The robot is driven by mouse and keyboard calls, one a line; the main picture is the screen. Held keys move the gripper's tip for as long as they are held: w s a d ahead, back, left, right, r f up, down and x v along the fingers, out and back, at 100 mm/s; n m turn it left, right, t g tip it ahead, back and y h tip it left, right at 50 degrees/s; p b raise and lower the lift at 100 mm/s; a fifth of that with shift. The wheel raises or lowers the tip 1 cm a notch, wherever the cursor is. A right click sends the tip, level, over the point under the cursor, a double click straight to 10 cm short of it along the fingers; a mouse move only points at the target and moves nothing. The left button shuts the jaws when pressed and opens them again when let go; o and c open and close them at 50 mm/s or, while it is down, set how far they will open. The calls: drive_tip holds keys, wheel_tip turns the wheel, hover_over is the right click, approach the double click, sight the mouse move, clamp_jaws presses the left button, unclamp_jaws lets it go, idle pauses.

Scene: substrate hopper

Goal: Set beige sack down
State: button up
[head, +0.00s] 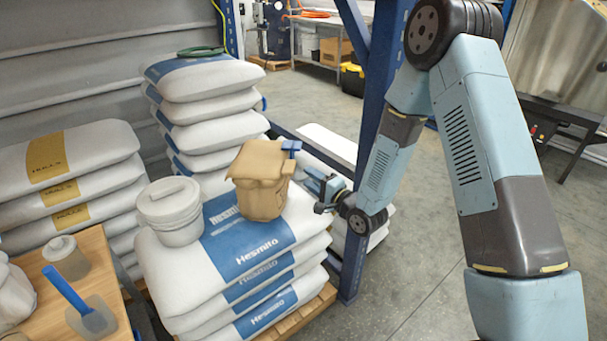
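The beige sack (262,183) stands upright with a folded top, at the right part of the top of a stack of white and blue sacks (250,255). Its base appears to be at the top sack's surface; I cannot tell whether it rests there or hangs just above. My gripper (303,168) is at the right side of the beige sack, with a blue finger part by its upper right edge. The sack's far side and the other fingertip are hidden, so I cannot see whether the fingers close on it.
A lidded white bucket (170,210) stands left of the beige sack on the same stack. A taller sack pile (205,110) rises behind. A blue post (362,190) stands close by my forearm. A wooden table (95,250) with a scoop (92,316) is at left.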

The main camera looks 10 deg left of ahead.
drive_tip(key=v, duration=0.6)
drive_tip(key=w+d+r+n+h, duration=0.4)
drive_tip(key=w+d+r+h, duration=0.15)
drive_tip(key=d+r, duration=0.35)
drive_tip(key=s+d+r+n+h, duration=0.2)
drive_tip(key=s+d+r+h, duration=0.2)
drive_tip(key=d+r+h, duration=0.45)
drive_tip(key=s+d+r+g, duration=0.1)
drive_tip(key=s+d+r, duration=0.2)
drive_tip(key=s, duration=0.6)
drive_tip(key=s+d+r+n+g, duration=0.1)
drive_tip(key=s+d+r, duration=0.3)
drive_tip(key=s, duration=0.4)
drive_tip(key=s+d+r+g, duration=0.3)
drive_tip(key=s+d+r, duration=0.1)
drive_tip(key=s, duration=0.5)
drive_tip(key=shift+s+d+n+h, duration=0.3)
drive_tip(key=shift+d+n, duration=0.1)
drive_tip(key=shift+d, duration=0.45)
